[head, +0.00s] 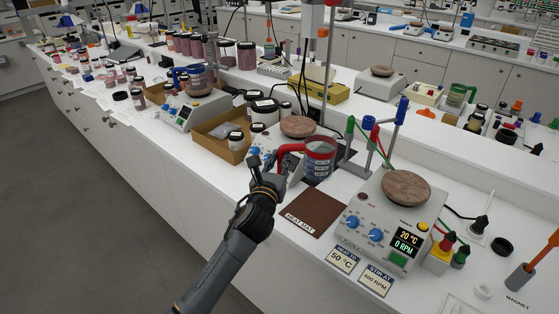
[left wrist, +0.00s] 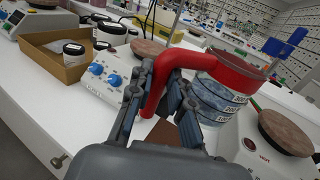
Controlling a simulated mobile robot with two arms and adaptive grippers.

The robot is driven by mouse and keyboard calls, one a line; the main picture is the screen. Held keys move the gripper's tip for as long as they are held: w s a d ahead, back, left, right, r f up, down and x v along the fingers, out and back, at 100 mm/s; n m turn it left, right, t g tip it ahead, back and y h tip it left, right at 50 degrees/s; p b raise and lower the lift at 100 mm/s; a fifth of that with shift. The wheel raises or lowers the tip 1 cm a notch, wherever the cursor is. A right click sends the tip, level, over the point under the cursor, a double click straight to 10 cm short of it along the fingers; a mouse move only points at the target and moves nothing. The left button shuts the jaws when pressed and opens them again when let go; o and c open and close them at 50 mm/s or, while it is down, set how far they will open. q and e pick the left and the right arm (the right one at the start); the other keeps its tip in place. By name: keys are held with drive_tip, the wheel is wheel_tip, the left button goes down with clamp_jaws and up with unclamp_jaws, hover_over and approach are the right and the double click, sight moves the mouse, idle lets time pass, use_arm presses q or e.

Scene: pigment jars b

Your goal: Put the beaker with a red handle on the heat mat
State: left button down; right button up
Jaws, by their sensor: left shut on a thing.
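The beaker with a red handle (head: 319,166) has a red rim band and clear, marked walls. My left gripper (head: 268,164) is shut on its red handle, and the beaker extends to the right of the fingers. In the left wrist view the red handle (left wrist: 155,90) passes between the fingers (left wrist: 168,98), with the beaker (left wrist: 218,95) upright or nearly so. The brown heat mat (head: 313,213) lies flat and bare on the bench, in front of the beaker. I cannot tell how high the beaker is above the bench. My right gripper is not in view.
A hot plate stirrer (head: 385,220) showing 20 °C stands right of the mat, with label cards (head: 343,260) in front. Another stirrer (head: 298,127) stands behind the gripper, near a cardboard box (head: 212,143) of jars. A stand with cables is behind the beaker.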

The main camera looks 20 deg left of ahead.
use_arm(q)
wheel_tip(320, 180, down, 12)
drive_tip(key=b, duration=1)
drive_tip(key=shift+f+b, duration=0.65)
drive_tip(key=shift+f, duration=0.2)
drive_tip(key=shift+s+r+p, duration=0.1)
drive_tip(key=shift+p, duration=0.3)
drive_tip(key=shift+f+b, duration=0.4)
drive_tip(key=shift+f, duration=0.2)
